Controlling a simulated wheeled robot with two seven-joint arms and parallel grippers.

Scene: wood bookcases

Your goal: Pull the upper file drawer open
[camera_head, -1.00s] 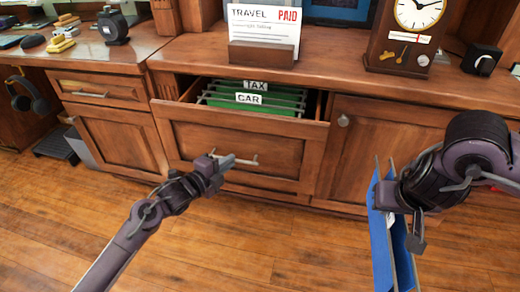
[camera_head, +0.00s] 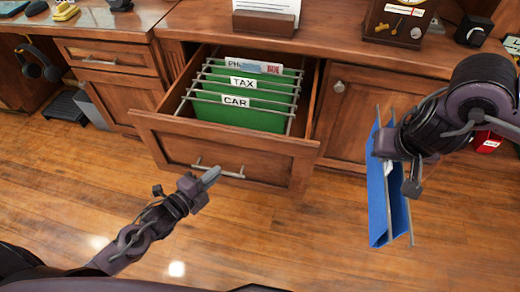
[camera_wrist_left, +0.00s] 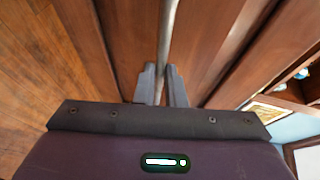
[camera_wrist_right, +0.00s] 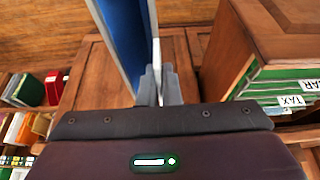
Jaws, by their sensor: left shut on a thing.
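The upper file drawer (camera_head: 225,148) stands well out from the cabinet. Green hanging folders inside carry the labels CAR (camera_head: 236,101) and TAX (camera_head: 243,82), with a partly readable label behind. My left gripper (camera_head: 211,176) is at the drawer's metal handle (camera_head: 234,175). In the left wrist view its fingers (camera_wrist_left: 160,82) are shut around the handle bar (camera_wrist_left: 168,38). My right gripper (camera_head: 386,150) is shut on a blue folder (camera_head: 379,205), which hangs to the right of the drawer. The right wrist view shows its fingers (camera_wrist_right: 157,84) on the folder's edge.
A closed cabinet door with a round knob (camera_head: 339,87) is right of the drawer. A small closed drawer (camera_head: 105,58) and headphones (camera_head: 37,66) are at the left. The floor in front is clear.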

